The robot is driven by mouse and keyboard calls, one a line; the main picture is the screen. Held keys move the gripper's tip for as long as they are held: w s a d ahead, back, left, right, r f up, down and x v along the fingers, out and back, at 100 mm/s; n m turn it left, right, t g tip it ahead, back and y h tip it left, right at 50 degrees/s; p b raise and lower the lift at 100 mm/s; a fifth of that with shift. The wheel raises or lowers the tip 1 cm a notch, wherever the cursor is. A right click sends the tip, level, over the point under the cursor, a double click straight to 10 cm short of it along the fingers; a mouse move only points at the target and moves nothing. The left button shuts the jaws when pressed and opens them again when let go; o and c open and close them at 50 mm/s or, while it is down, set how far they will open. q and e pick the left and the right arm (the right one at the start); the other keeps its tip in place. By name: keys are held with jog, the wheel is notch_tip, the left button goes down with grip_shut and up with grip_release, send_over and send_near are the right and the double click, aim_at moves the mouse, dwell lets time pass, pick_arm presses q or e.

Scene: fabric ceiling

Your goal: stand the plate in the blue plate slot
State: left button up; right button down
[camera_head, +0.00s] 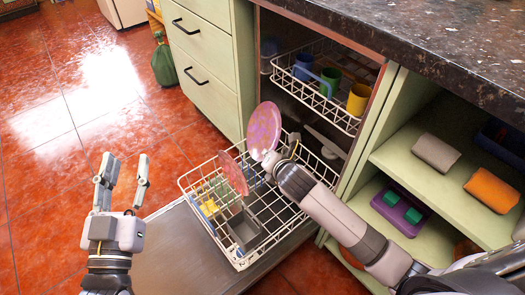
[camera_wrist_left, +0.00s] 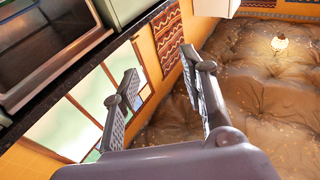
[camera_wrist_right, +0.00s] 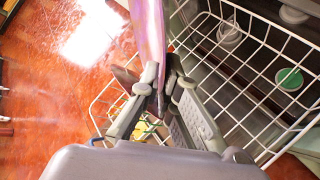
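A pink, purple-patterned plate (camera_head: 265,127) is held upright above the dishwasher's lower rack (camera_head: 262,256). My right gripper (camera_head: 271,160) is shut on its lower edge. In the right wrist view the plate (camera_wrist_right: 150,35) shows nearly edge-on between the fingertips (camera_wrist_right: 162,88). A second, reddish-pink plate (camera_head: 234,172) stands tilted in the lower rack, left of the held one. Small blue and yellow parts (camera_head: 209,207) show at the rack's left side; I cannot tell which is the blue slot. My left gripper (camera_head: 123,168) is open and empty over the floor, away from the rack.
The upper rack holds a blue mug (camera_head: 303,67), a green mug (camera_head: 330,82) and a yellow mug (camera_head: 358,99). The dark counter (camera_head: 420,45) overhangs it. Open shelves (camera_head: 405,165) stand at the right, drawers (camera_head: 200,60) at the left.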

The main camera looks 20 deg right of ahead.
pick_arm(q)
notch_tip(320, 180, down, 11)
jog(key=s+a+g+y+p, duration=0.2)
jog(key=g, duration=0.5)
jog(key=shift+s+a+p, duration=0.3)
jog(key=shift+s+p, duration=0.05)
jog(key=shift+p, duration=0.05)
pick_arm(e)
jog(key=w+a+f+n+t, duration=0.1)
jog(key=w+f+n, duration=0.2)
jog(key=f+n, duration=0.2)
jog(key=n, duration=0.2)
jog(key=shift+a+f+n+y, duration=0.2)
jog(key=shift+f+n+y, duration=0.05)
jog(key=shift+n+y, duration=0.05)
jog(key=shift+w, duration=0.1)
pick_arm(q)
notch_tip(320, 180, up, 16)
jog(key=w+d+t+h+b, duration=0.1)
jog(key=d+t+h+b, duration=0.1)
jog(key=t, duration=0.7)
jog(key=shift+w+d+f+h+b, duration=0.2)
jog(key=shift+d+h+b, duration=0.25)
jog(key=shift+b, duration=0.4)
pick_arm(e)
jog(key=shift+f, duration=2.9)
pick_arm(q)
jog(key=shift+a, duration=0.1)
